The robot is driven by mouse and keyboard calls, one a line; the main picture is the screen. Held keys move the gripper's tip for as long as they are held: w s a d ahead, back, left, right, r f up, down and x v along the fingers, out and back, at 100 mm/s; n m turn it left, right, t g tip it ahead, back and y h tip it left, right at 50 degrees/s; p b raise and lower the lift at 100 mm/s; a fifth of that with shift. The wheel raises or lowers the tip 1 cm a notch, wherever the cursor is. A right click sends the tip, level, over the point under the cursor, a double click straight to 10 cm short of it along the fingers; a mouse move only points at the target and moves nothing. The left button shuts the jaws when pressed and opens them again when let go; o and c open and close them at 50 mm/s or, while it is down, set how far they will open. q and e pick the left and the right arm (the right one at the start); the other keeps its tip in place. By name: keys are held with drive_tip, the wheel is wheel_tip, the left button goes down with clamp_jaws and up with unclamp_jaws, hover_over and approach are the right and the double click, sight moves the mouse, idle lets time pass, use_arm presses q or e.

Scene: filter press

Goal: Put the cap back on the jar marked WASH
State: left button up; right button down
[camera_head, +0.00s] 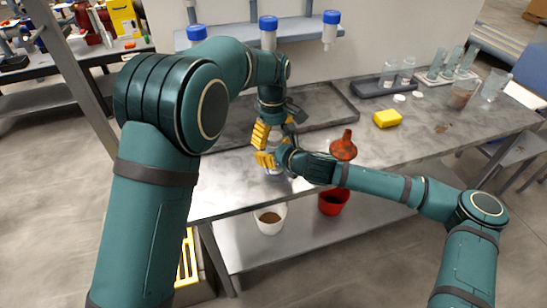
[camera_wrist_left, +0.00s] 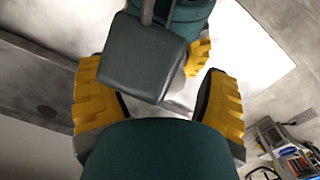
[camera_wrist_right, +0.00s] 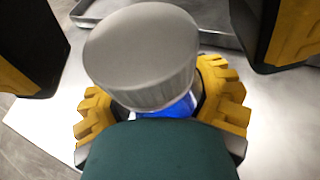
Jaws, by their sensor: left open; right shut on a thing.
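A grey ribbed cap (camera_wrist_right: 142,55) shows in the right wrist view on top of a jar with a blue part (camera_wrist_right: 172,108). I cannot tell whether it is fully seated. No marking is readable. My right gripper (camera_wrist_right: 155,110) is shut around the jar, its yellow fingers on either side. In the head view the jar (camera_head: 273,170) is mostly hidden by the grippers, at the bench's front. My left gripper (camera_head: 264,132) is open just above; its fingers also show in the left wrist view (camera_wrist_left: 160,110), apart, with no cap visible between them.
A large dark tray (camera_head: 325,112) lies behind the grippers. A red funnel-like object (camera_head: 344,148) and a yellow sponge (camera_head: 387,118) are to the right. Blue-topped bottles (camera_head: 268,35) hang above the bench. A white bucket (camera_head: 270,222) and a red one (camera_head: 333,202) are below.

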use_arm(q)
drive_tip(key=c, duration=1.3)
drive_tip(key=shift+m, duration=0.3)
drive_tip(key=m, duration=0.2)
drive_tip(key=shift+m, duration=0.4)
drive_tip(key=o, duration=1.2)
drive_tip(key=shift+o, duration=0.2)
